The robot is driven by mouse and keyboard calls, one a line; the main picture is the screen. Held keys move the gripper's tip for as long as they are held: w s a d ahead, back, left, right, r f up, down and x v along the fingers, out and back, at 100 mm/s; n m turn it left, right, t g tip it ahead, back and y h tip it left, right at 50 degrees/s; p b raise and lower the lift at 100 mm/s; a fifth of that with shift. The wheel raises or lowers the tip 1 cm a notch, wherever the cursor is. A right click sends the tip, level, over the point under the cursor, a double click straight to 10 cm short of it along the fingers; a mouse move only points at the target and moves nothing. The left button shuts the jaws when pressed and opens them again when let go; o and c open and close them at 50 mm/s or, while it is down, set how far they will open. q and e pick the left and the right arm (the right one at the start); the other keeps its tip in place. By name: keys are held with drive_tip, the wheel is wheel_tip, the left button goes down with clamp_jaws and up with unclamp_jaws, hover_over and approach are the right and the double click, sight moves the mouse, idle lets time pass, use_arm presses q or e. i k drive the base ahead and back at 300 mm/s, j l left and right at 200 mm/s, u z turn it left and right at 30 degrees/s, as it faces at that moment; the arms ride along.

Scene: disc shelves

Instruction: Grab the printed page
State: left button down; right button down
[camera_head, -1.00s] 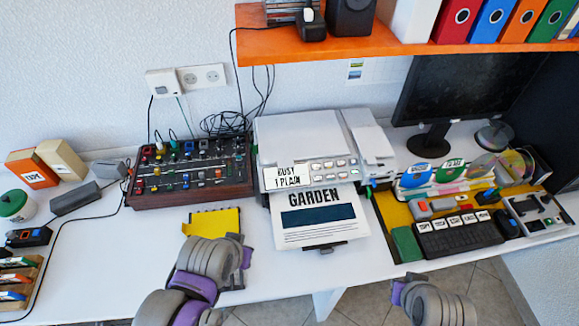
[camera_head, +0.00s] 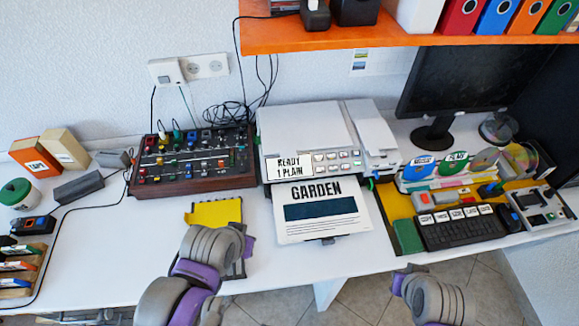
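The printed page (camera_head: 320,226) is white, headed "GARDEN" with a dark blue block. It lies out of the front of the white printer (camera_head: 306,128), whose label reads "READY 1 PLAIN". My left arm comes in at the bottom, left of the page, and partly covers the yellow notepad. My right arm shows at the bottom right, below the keyboard. Both arms are apart from the page. The fingers of both grippers are hidden or out of frame, so I cannot see whether they are open.
A mixer box (camera_head: 193,160) stands left of the printer, and a yellow notepad (camera_head: 212,212) lies before it. To the right are a keyboard (camera_head: 462,229), a green block (camera_head: 408,236) and a monitor (camera_head: 455,82). An orange shelf (camera_head: 350,38) hangs above.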

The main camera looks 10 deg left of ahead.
sight(322, 207)
drive_tip(key=k+l, duration=0.1)
drive_tip(key=l, duration=0.3)
drive_tip(key=l+u, duration=0.15)
drive_tip(key=l, duration=0.25)
drive_tip(key=k+l, duration=0.15)
drive_tip(key=l, duration=0.25)
drive_tip(key=u, duration=0.05)
